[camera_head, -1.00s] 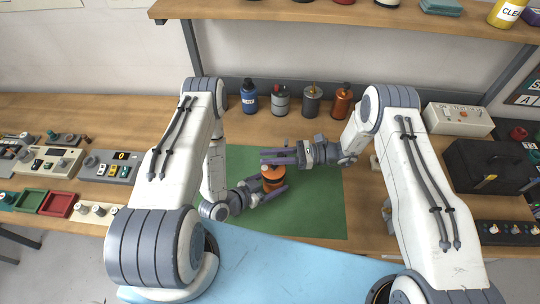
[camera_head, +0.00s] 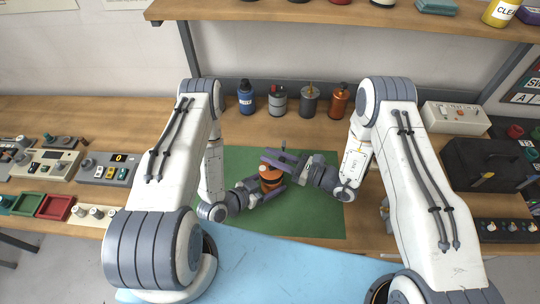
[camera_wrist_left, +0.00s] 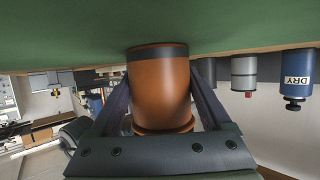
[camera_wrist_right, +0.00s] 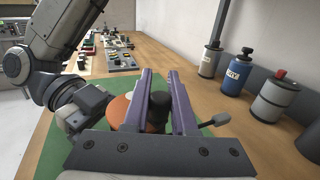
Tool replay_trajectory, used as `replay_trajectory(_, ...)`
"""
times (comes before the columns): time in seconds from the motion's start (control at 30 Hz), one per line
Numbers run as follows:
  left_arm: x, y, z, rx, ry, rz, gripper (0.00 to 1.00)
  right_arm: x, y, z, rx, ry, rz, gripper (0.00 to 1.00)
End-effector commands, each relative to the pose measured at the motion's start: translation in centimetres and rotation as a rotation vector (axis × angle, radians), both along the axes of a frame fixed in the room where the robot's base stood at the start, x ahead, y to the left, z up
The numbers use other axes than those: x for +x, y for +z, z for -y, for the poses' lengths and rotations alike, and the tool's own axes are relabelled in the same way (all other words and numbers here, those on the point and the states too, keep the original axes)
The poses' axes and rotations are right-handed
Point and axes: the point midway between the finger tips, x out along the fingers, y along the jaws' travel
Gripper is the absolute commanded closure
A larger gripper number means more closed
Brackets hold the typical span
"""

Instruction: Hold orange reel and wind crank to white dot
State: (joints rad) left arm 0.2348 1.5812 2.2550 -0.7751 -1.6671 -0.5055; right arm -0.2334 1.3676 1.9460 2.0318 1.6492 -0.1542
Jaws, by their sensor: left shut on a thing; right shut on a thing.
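The orange reel (camera_head: 271,186) stands upright on the green mat (camera_head: 318,215). My left gripper (camera_head: 268,189) is shut around its sides; in the left wrist view the reel (camera_wrist_left: 160,90) sits between both fingers. My right gripper (camera_head: 272,158) is above the reel, its fingers slanted. In the right wrist view, a black knob (camera_wrist_right: 158,112) is between its fingers, probably the crank's handle. A grey paddle-ended lever (camera_wrist_right: 218,120) sticks out beyond the right finger. A pale spot, perhaps the white dot (camera_wrist_right: 123,120), shows on the orange top. The crank's link to the knob is hidden.
Several bottles and cans, including a blue one (camera_head: 246,99), stand along the back of the bench. A white box (camera_head: 457,117) and a black case (camera_head: 486,165) are at right. Control boxes (camera_head: 107,168) are at left. The mat's front right is clear.

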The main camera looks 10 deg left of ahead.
Motion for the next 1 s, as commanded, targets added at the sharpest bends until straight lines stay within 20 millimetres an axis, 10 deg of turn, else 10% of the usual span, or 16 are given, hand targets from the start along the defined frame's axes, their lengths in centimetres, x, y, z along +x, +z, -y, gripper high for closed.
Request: replay_trajectory(1.0,-0.08,-0.05,0.08,0.002,-0.005,-0.001,1.0,-0.19,0.07,0.88,0.001,-0.401,0.004,1.0)
